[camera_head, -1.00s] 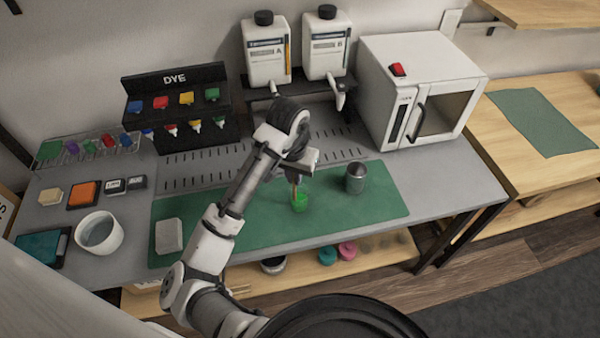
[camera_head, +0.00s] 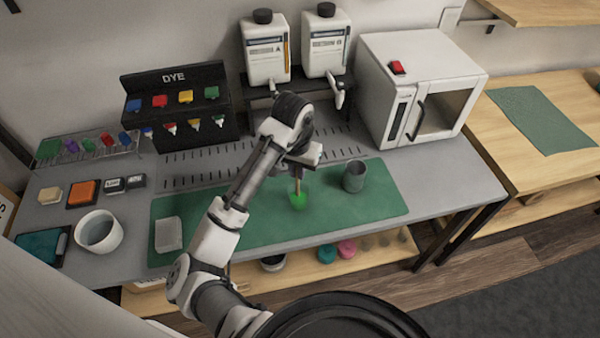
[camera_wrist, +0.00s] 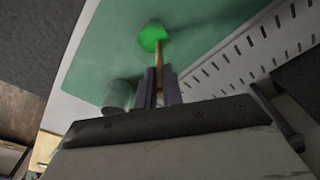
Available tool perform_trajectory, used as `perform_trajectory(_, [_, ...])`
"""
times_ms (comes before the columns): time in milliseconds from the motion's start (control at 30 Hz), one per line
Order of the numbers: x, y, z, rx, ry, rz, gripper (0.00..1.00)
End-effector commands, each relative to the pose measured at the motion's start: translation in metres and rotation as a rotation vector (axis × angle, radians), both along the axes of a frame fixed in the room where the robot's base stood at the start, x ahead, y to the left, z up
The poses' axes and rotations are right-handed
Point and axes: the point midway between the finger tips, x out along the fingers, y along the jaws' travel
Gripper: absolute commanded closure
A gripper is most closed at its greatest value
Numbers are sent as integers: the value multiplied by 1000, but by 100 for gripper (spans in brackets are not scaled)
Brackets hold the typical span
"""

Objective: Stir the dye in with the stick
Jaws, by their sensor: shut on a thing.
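My gripper (camera_head: 299,170) is shut on a thin wooden stick (camera_head: 298,186) and points down over the green mat (camera_head: 240,222). The stick also shows in the wrist view (camera_wrist: 159,62), running from between my fingers to a bright green round patch. In the head view this green patch (camera_head: 298,201) is on the mat, under my gripper. It looks like green dye in a small cup, but the cup's walls are hard to make out. The stick's lower end meets the green; how deep it goes I cannot tell.
A grey metal cup (camera_head: 354,177) stands on the mat just right of the green. A white block (camera_head: 168,234) lies at the mat's left end. The dye rack (camera_head: 180,128), two bottles (camera_head: 265,62) and a white oven (camera_head: 412,85) stand behind. The mat's left half is mostly clear.

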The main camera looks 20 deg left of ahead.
Motion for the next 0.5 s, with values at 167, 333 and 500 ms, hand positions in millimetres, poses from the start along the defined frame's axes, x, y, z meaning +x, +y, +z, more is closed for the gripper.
perform_trajectory(167, [-8,-5,0,1,-1,0,100])
perform_trajectory(333, [-10,-7,0,1,0,0,100])
perform_trajectory(500, [-10,-7,0,1,0,0,100])
